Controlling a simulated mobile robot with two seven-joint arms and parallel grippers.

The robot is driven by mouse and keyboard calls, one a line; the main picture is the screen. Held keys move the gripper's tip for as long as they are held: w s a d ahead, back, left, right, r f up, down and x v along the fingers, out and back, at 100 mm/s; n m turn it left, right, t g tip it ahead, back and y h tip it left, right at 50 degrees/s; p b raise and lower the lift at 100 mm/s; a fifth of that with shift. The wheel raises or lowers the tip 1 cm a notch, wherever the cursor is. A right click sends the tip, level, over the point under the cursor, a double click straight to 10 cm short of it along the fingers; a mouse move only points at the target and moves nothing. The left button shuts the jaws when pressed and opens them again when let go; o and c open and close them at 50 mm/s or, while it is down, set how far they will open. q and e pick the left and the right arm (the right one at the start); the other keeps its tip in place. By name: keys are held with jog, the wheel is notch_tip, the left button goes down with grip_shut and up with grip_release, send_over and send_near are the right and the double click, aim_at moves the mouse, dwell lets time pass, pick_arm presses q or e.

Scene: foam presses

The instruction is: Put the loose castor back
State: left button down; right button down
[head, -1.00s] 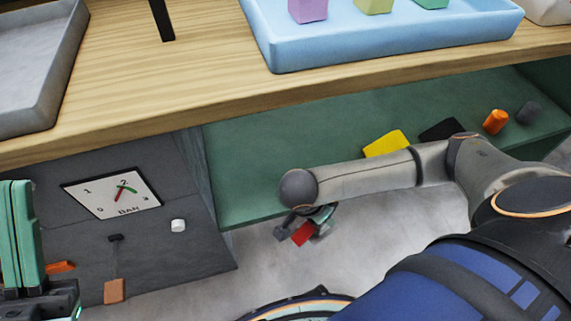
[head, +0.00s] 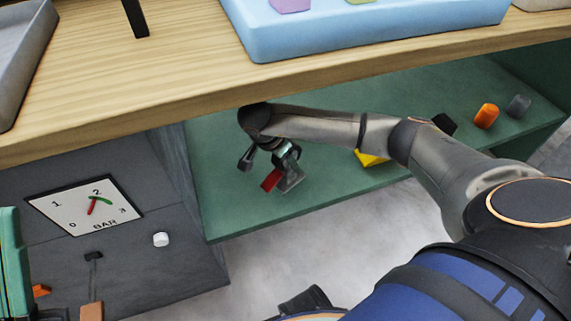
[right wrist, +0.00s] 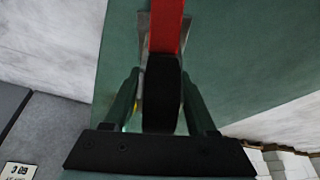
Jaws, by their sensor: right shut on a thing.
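The loose castor has a black wheel (right wrist: 162,92), a red part (right wrist: 166,28) and a grey metal plate. My right gripper (right wrist: 160,105) is shut on its wheel, with one green finger on each side. In the head view the castor (head: 271,179) hangs below my right gripper (head: 275,160), over the left part of the green shelf (head: 225,205). I cannot tell whether it touches the shelf. My left gripper (head: 14,268) is partly cut off at the left edge; its fingertips are not clear.
The wooden worktop (head: 170,80) overhangs the shelf. A yellow block (head: 371,159), black block (head: 444,123), orange piece (head: 487,116) and grey piece (head: 518,106) lie on the shelf to the right. A dark panel with a gauge (head: 87,208) and white knob (head: 161,239) stands at left.

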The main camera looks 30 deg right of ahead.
aim_at(285, 166)
jog(key=shift+w+d+f+b, duration=0.1)
jog(key=shift+w+f+b, duration=0.1)
jog(key=shift+w+b, duration=0.25)
jog(key=shift+f+b, duration=0.6)
jog(key=shift+f, duration=0.85)
jog(key=shift+f, duration=0.2)
jog(key=shift+c, duration=1)
grip_release()
